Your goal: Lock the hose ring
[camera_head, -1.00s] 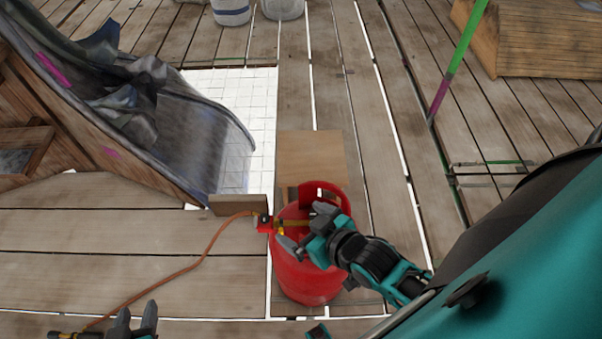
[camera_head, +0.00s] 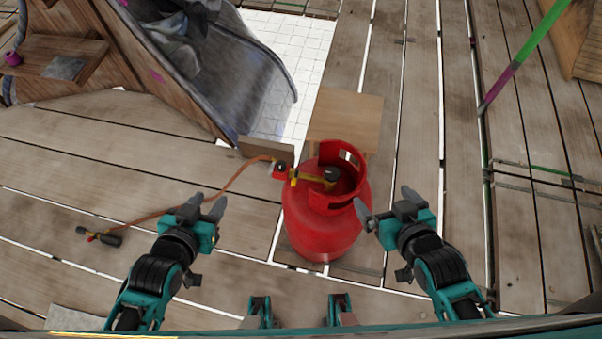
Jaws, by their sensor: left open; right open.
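A red gas cylinder (camera_head: 322,222) stands upright on the planks in the middle, with a collar around its top. Inside the collar is a yellow valve with a dark knob (camera_head: 331,174). A red fitting (camera_head: 281,170) sits at the valve's left side, where the orange hose (camera_head: 228,186) meets it; the ring itself is too small to make out. The hose runs left to a torch (camera_head: 100,238) lying on the planks. My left gripper (camera_head: 208,204) is open and empty, left of the cylinder. My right gripper (camera_head: 383,204) is open and empty, just right of the cylinder.
A sloped wooden structure with grey sheeting (camera_head: 240,75) fills the upper left. A green and purple pole (camera_head: 515,65) is at right. Planks between are clear.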

